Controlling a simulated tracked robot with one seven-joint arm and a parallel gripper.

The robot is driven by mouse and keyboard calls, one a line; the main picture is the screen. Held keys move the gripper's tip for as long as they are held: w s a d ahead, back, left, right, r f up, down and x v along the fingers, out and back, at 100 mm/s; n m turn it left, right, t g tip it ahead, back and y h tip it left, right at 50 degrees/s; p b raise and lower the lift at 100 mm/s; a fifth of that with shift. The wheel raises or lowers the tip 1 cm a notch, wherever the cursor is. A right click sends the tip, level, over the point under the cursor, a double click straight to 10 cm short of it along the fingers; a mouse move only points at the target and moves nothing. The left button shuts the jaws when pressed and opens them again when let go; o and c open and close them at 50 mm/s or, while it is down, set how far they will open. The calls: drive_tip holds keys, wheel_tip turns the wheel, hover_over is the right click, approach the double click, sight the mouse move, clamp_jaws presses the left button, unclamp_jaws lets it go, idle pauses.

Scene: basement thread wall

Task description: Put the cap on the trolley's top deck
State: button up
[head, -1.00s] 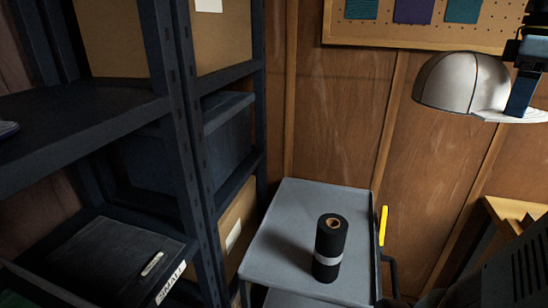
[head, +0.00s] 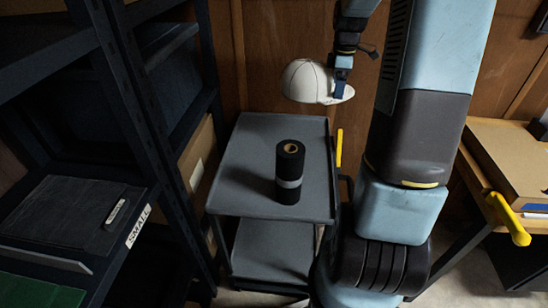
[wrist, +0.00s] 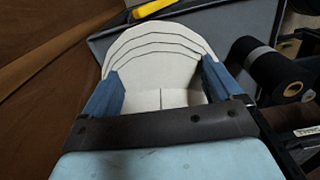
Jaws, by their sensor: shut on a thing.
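The white cap (head: 308,82) hangs in the air above the back right part of the trolley's top deck (head: 238,180). My gripper (head: 341,92) is shut on the cap at its brim side, at the right in the head view. In the wrist view the cap (wrist: 160,60) sits between the two blue fingers of my gripper (wrist: 160,88), its stitched brim pointing away. The grey deck (wrist: 205,25) shows behind and below it. A black roll (head: 290,172) with a grey band stands upright on the deck, right of its middle.
The deck is bare left of and behind the roll, which also shows in the wrist view (wrist: 272,72). A yellow handle (head: 339,148) rises at the trolley's right edge. A dark shelf rack (head: 165,130) stands close on the left. A wooden bench (head: 505,150) is at the right.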

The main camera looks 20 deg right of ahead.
drive_tip(key=n, duration=0.2)
approach(306, 140)
drive_tip(key=s+a+r, duration=0.2)
drive_tip(key=s+r, duration=0.1)
drive_tip(key=s, duration=0.1)
wheel_tip(306, 140, down, 6)
drive_tip(key=shift+w+r, duration=0.1)
drive_tip(key=shift+r, duration=0.05)
drive_tip(key=shift+f, duration=2)
drive_tip(key=o, duration=0.7)
drive_tip(key=shift+o, duration=0.2)
